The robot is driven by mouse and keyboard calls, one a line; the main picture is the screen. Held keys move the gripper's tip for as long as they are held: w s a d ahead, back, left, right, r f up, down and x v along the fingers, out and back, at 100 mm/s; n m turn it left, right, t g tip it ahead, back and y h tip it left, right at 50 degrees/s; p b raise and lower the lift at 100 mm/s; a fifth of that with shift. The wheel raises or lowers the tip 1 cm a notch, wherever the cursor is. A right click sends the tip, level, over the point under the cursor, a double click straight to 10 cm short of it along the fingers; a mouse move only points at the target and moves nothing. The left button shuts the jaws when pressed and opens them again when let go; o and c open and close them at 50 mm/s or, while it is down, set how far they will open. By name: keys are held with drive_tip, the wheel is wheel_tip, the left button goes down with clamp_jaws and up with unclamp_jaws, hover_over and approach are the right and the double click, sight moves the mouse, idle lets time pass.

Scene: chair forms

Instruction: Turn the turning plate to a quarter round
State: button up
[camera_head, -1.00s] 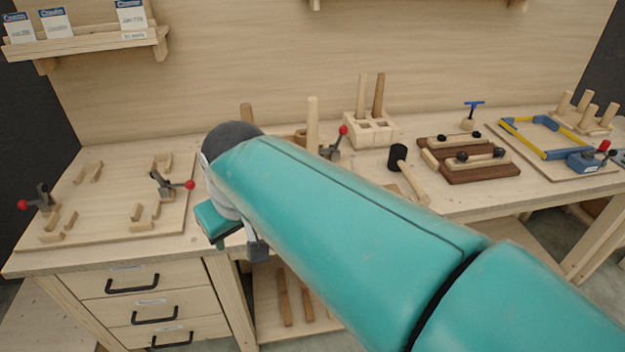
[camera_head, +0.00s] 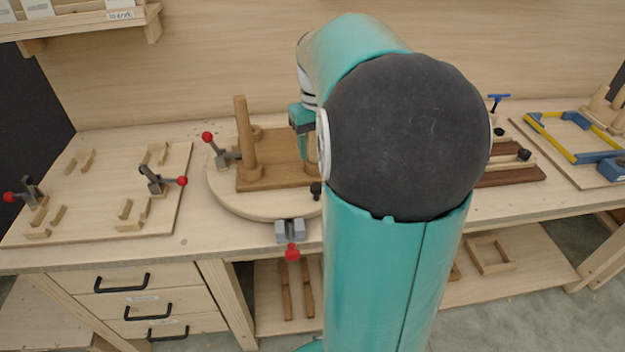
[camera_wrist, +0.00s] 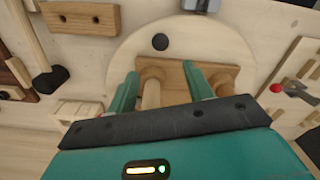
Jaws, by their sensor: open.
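The turning plate (camera_head: 225,196) is a pale round disc on the bench, partly hidden by my arm in the head view. It also shows in the wrist view (camera_wrist: 225,38). A brown board (camera_head: 275,175) with upright wooden pegs is on it. A black knob (camera_wrist: 160,41) stands near the plate's rim. My gripper (camera_wrist: 159,70) is open over the board. In the wrist view one peg (camera_wrist: 151,92) shows between the fingers, and another peg (camera_wrist: 222,82) shows outside the right finger. I cannot tell whether the fingers touch a peg.
A red-handled toggle clamp (camera_head: 226,150) stands at the plate's left edge. A grey block with a red knob (camera_head: 291,232) is at its front rim. A clamp board (camera_head: 100,200) lies to the left. In the wrist view a black-headed mallet (camera_wrist: 48,78) lies at the left.

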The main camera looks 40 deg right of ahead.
sight(316, 185)
drive_tip(key=f, duration=1.3)
drive_tip(key=shift+s+a+f, duration=0.15)
drive_tip(key=shift+a, duration=0.05)
clamp_jaws()
